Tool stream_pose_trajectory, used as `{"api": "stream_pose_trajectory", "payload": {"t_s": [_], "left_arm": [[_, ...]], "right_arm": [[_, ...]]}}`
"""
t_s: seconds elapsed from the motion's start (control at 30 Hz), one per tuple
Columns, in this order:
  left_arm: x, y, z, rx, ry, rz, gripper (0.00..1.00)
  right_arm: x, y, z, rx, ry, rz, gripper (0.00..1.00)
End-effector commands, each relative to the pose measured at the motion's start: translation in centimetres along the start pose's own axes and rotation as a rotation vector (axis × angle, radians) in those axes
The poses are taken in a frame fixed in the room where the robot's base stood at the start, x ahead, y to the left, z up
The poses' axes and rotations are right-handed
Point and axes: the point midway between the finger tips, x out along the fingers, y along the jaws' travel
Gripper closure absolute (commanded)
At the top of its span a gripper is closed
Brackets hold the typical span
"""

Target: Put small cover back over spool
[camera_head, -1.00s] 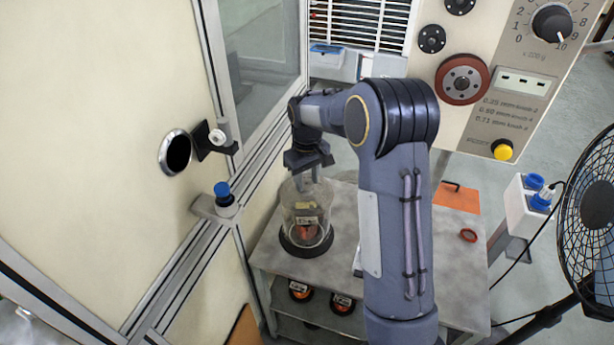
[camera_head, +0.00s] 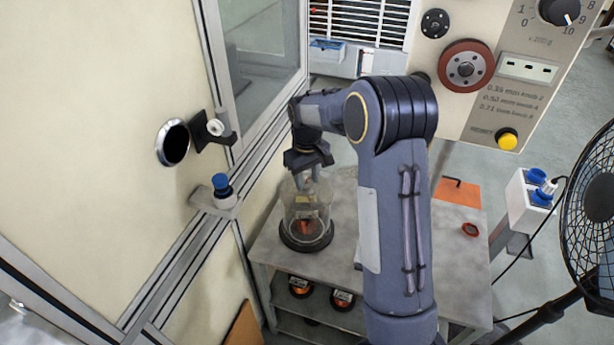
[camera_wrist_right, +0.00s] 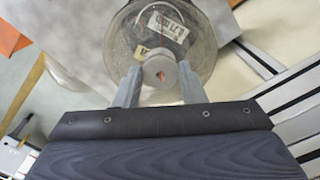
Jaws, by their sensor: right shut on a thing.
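The small cover is a clear, bell-shaped jar (camera_head: 296,215) on the left of the grey table, over a dark round base (camera_head: 306,242). A spool with a white label and reddish winding (camera_head: 307,226) shows through its wall. In the right wrist view the clear cover (camera_wrist_right: 203,58) surrounds the labelled spool (camera_wrist_right: 168,28). My right gripper (camera_head: 306,180) is above the cover, pointing down, and is shut on the cover's top knob (camera_wrist_right: 159,72). In the head view the cover's lower rim looks at the base; contact is hard to tell. My left gripper is not in view.
The grey table (camera_head: 345,215) carries an orange sheet (camera_head: 459,191) and a small red ring (camera_head: 470,230) at right. More spools (camera_head: 343,299) sit on the shelf below. A cream machine wall (camera_head: 110,120) stands close at left, a fan (camera_head: 592,210) at right.

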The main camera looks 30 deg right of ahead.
Motion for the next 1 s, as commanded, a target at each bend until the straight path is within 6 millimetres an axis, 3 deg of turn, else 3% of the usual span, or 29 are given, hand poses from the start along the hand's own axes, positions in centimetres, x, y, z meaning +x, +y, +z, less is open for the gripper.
{"api": "stream_pose_trajectory", "payload": {"t_s": [0.37, 0.4, 0.57, 0.87, 1.0], "left_arm": [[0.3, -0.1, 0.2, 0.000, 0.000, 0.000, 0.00], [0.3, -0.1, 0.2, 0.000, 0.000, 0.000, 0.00], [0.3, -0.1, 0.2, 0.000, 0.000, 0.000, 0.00], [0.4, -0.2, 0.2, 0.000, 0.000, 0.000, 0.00], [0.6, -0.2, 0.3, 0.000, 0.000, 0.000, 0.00]], "right_arm": [[0.6, 0.0, 0.0, 0.000, 0.001, 0.000, 1.00], [0.6, 0.0, 0.0, 0.000, 0.001, 0.000, 0.61], [0.6, 0.0, 0.0, 0.000, 0.001, 0.000, 0.40], [0.5, 0.0, 0.0, 0.000, 0.001, 0.000, 0.38], [-0.9, 0.0, -0.1, 0.000, 0.005, 0.001, 0.38]]}}
